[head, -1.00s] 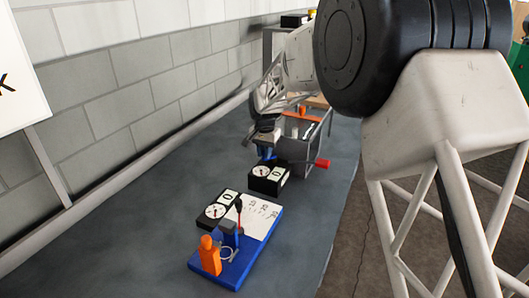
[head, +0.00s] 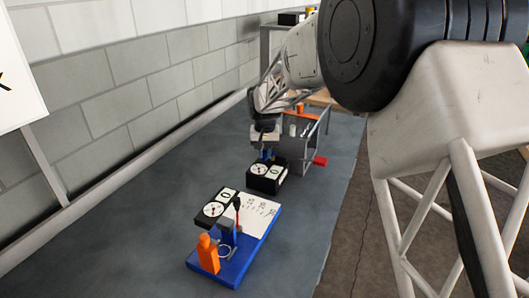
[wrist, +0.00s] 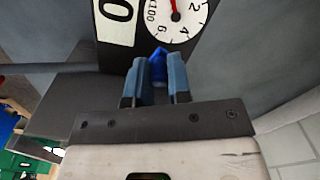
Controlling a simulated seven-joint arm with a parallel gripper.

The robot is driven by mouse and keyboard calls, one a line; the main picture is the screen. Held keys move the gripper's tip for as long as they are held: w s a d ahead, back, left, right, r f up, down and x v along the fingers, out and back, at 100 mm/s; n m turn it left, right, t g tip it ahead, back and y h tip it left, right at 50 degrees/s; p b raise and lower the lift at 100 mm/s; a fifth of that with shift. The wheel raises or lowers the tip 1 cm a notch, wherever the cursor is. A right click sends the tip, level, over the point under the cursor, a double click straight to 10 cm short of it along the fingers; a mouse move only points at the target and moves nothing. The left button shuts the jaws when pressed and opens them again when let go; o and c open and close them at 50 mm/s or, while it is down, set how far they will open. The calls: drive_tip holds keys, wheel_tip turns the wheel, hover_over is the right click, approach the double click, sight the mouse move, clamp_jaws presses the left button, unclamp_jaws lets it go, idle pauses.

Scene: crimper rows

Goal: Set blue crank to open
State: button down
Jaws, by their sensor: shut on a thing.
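A black box (head: 262,186) with a round white dial and a white label marked 0 stands on the grey table. The blue crank (wrist: 158,56) is a small blue piece at this box, between my fingertips in the wrist view. My gripper (wrist: 157,68) is shut on it, with the dial (wrist: 180,14) just beyond the fingers. In the head view my gripper (head: 266,153) comes down at the box's back side. The fingers hide most of the crank, so I cannot tell its setting.
Nearer stands a blue base (head: 236,266) with an orange bottle-shaped piece (head: 208,254), a white scale sheet and another black dial box (head: 209,222). A grey frame with a red knob (head: 320,161) stands behind, close right. The table's left side is clear.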

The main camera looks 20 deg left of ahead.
sight(265, 151)
drive_tip(key=c, duration=1.1)
unclamp_jaws()
drive_tip(key=shift+o, duration=0.2)
drive_tip(key=shift+r, duration=0.15)
drive_tip(key=shift+r, duration=3.8)
drive_tip(key=shift+d, duration=0.1)
